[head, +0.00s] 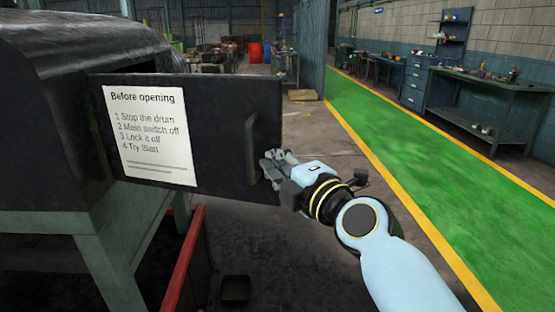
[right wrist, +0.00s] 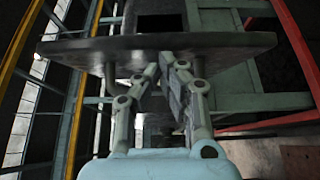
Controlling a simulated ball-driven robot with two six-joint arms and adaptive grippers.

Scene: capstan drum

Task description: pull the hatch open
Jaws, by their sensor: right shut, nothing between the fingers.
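The hatch (head: 225,130) is a dark flat panel bearing a white notice headed "Before opening". It stands swung out from the dark drum housing (head: 90,75), with a dark opening behind its top edge. Its upright bar handle (head: 251,150) is near its right edge. My right gripper (head: 268,168) is beside the handle at the panel's lower right, shut and empty. In the right wrist view the fingers (right wrist: 168,68) come together close to the dark slab of the hatch (right wrist: 235,42); I cannot tell whether they touch it. My left gripper is not in view.
A red rail (head: 187,262) rises below the hatch, and the housing stands on a grey-green frame (head: 120,265). A black tray (head: 235,290) lies on the floor. To the right are a clear green walkway (head: 430,170) and a workbench (head: 490,95) along the wall.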

